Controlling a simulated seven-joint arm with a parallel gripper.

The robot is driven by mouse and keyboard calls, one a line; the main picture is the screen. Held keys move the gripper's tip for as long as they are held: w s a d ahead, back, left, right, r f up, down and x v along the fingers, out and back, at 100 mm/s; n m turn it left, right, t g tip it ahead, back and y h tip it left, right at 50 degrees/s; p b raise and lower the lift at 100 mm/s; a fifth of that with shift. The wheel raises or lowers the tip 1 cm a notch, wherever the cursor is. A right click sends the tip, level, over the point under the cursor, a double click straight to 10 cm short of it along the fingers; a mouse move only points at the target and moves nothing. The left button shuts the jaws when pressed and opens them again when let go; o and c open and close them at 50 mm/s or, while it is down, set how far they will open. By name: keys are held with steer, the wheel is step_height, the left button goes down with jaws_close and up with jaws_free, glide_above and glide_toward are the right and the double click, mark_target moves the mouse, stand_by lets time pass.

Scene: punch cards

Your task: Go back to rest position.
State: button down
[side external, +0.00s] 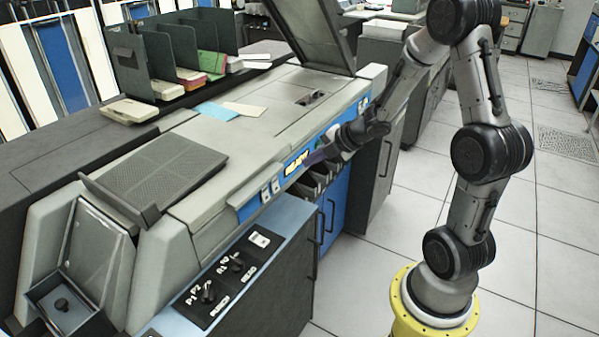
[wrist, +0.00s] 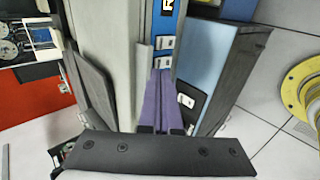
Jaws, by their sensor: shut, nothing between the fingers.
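My gripper (side external: 309,160) is in front of the blue front strip of the grey punch-card machine (side external: 262,136), near its lit yellow label (side external: 297,162). I cannot tell whether the fingertips touch the strip. In the wrist view my gripper's purple fingers (wrist: 163,76) are together and empty, pointing at the strip with its white buttons (wrist: 164,43). My arm reaches in from the right, from its yellow base (side external: 403,312), which also shows at the right of the wrist view (wrist: 290,95).
A low cabinet with knobs (side external: 221,281) stands out below the machine front. Black dividers (side external: 171,55), card stacks (side external: 130,110), a blue card (side external: 216,111) and a cream card (side external: 245,109) lie on top. A raised lid (side external: 312,32) stands behind. Tiled floor (side external: 375,265) between machine and base is clear.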

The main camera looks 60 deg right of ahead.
steer(key=a+r+m+t+h, duration=0.1)
steer(key=a+r+t, duration=0.1)
steer(key=a+r, duration=0.5)
steer(key=a+r+m+t+h, duration=0.1)
steer(key=a+r+t, duration=0.15)
steer(key=r, duration=0.95)
steer(key=s+a+r+m+g, duration=0.2)
steer(key=s+a+m+g, duration=0.15)
steer(key=s+m, duration=0.6)
steer(key=s+a+f+m+g, duration=0.2)
steer(key=s+f+m, duration=0.1)
steer(key=s, duration=0.3)
steer(key=s+a+f+m+g+y, duration=0.1)
steer(key=s+a+f+m+g, duration=0.1)
steer(key=s+f, duration=0.3)
steer(key=shift+s+a+m+g+y, duration=0.25)
steer(key=shift+s+m+g+y, duration=0.05)
steer(key=shift+s+m, duration=0.55)
